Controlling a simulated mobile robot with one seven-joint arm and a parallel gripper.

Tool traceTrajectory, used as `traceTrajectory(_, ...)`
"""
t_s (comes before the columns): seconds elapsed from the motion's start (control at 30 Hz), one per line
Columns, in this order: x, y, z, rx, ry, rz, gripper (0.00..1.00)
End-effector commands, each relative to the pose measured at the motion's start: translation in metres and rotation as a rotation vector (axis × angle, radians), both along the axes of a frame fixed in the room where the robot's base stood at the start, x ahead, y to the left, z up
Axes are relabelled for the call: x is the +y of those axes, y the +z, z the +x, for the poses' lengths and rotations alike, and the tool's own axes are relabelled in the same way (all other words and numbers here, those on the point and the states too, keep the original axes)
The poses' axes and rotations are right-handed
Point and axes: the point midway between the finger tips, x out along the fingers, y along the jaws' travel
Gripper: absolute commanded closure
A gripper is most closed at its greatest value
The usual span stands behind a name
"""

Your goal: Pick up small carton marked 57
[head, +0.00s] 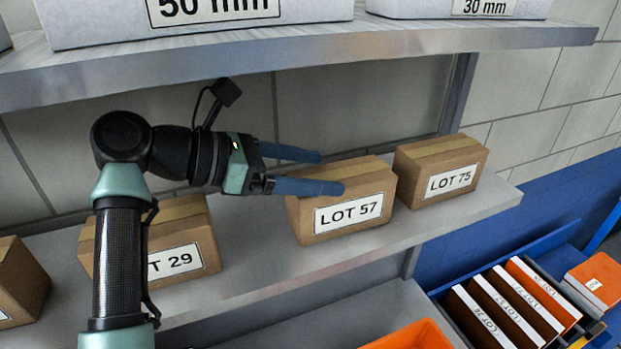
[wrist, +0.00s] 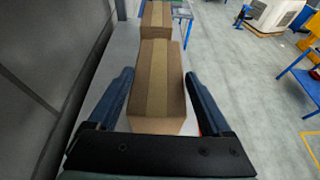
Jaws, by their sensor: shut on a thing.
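The small brown carton marked LOT 57 (head: 346,212) is on the middle grey shelf, its label facing out. It appears to rest on the shelf. My gripper (head: 329,173) reaches it from the left, with one blue finger along the front face near the top edge and the other along the back.
A LOT 75 carton (head: 441,170) stands just right. A LOT 29 carton (head: 190,250) stands left, partly behind my arm. An upper shelf (head: 300,52) with large white boxes hangs above. An orange bin (head: 415,337) and a blue rack of LOT-marked items (head: 515,305) are below right.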

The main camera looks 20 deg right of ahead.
Motion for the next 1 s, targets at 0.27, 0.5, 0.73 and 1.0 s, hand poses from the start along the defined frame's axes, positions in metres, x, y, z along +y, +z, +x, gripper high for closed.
traceTrajectory(0.27, -0.004, 0.002, -0.003, 0.028, -0.012, 0.033, 1.0)
traceTrajectory(0.5, -0.003, 0.012, -0.025, 0.022, -0.01, 0.027, 1.0)
traceTrajectory(0.73, -0.004, 0.014, -0.055, 0.017, -0.009, 0.024, 1.0)
traceTrajectory(1.0, -0.005, 0.014, -0.095, 0.014, -0.009, 0.024, 1.0)
